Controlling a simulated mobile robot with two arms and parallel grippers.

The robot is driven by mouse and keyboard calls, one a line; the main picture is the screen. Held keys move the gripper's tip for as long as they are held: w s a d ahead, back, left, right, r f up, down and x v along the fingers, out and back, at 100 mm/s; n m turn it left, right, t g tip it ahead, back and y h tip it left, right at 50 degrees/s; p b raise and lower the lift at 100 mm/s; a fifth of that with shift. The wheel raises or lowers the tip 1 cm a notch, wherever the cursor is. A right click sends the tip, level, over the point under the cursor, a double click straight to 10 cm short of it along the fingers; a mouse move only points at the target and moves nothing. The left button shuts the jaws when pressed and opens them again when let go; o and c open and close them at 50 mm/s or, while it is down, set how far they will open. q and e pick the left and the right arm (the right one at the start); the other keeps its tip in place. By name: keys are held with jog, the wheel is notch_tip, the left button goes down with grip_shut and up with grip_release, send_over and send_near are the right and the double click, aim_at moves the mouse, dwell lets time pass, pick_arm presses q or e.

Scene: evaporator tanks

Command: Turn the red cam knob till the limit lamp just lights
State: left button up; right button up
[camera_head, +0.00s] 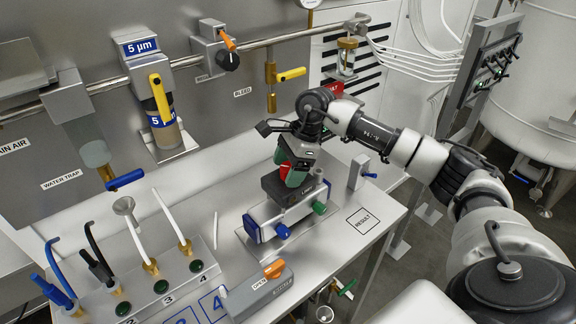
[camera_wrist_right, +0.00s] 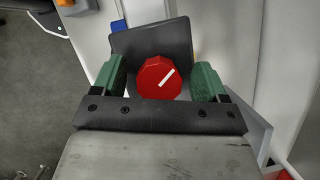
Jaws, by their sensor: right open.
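The red cam knob (camera_wrist_right: 157,77) shows in the right wrist view on top of a dark block (camera_wrist_right: 150,38), with a white pointer line slanting to the upper right. My right gripper (camera_head: 293,172) is open over the block in the head view. In the wrist view its two green fingers stand on the left and right of the knob, with a gap visible on each side. The block sits on a silver valve body (camera_head: 290,212) with blue and green end knobs. I cannot pick out the limit lamp. My left gripper is not in view.
A grey box with an orange lever (camera_head: 258,288) lies in front of the valve. A small stand with a blue handle (camera_head: 358,172) is to its right, near the RESULT square (camera_head: 362,221). A hose manifold (camera_head: 150,280) fills the front left. Pipes run along the back panel.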

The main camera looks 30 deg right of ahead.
jog(key=shift+c, duration=1)
jog(key=c, duration=0.7)
jog(key=shift+f+n+b, duration=0.2)
jog(key=shift+n+b, duration=0.3)
jog(key=shift+b, duration=0.45)
jog(key=shift+c, duration=0.2)
jog(key=shift+r+n+g+b, duration=0.1)
jog(key=shift+n+g+b, duration=0.35)
jog(key=shift+n, duration=0.15)
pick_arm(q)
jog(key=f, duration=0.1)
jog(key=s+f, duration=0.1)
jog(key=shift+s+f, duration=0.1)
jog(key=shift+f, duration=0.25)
pick_arm(e)
jog(key=shift+r, duration=0.15)
jog(key=o, duration=0.9)
jog(key=shift+o, duration=0.2)
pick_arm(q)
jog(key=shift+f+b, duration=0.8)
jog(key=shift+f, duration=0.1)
pick_arm(e)
jog(key=v, duration=1)
jog(key=shift+d+r, duration=0.25)
jog(key=shift+r, duration=0.1)
